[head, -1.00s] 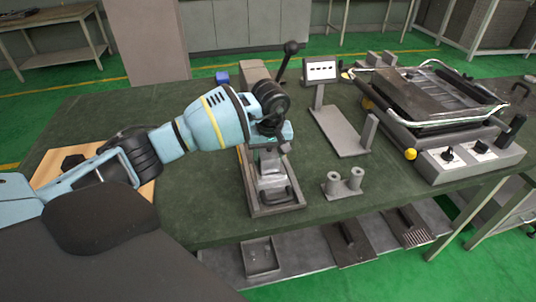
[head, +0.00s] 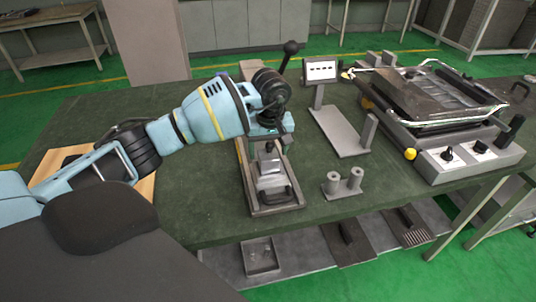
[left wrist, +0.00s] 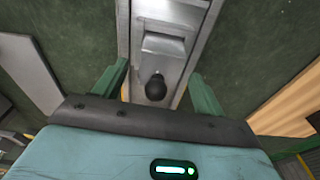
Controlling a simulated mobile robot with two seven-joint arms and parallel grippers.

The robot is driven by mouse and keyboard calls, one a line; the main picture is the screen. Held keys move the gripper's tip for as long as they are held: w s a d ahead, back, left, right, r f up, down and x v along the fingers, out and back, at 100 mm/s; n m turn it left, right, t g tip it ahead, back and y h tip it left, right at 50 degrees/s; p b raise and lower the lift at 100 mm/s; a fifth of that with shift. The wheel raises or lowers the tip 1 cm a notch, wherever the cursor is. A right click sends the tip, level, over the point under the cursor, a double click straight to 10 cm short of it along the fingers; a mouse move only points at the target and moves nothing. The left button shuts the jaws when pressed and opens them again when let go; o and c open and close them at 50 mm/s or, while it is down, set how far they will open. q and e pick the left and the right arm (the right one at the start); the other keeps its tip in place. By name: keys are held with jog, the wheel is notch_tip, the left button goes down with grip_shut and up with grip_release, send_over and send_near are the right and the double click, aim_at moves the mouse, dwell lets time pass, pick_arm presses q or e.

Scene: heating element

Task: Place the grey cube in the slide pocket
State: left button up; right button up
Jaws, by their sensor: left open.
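My left gripper (head: 270,133) is over the long metal slide fixture (head: 276,210) on the green bench. I cannot tell whether this block is the grey cube or part of the slide. A black round knob (left wrist: 155,87) stands in the channel beside it. My right gripper is out of view.
A two-post grey holder (head: 343,184) stands right of the slide. A grey stand with a small panel (head: 320,69) and a large press-like machine (head: 430,110) are farther right. A black lever (head: 290,50) rises behind the gripper. The bench front left of the slide is clear.

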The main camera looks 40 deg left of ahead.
aim_at(269, 157)
pick_arm(q)
notch_tip(269, 157, up, 9)
jog(key=shift+s+d, duration=0.4)
jog(key=shift+r, duration=0.1)
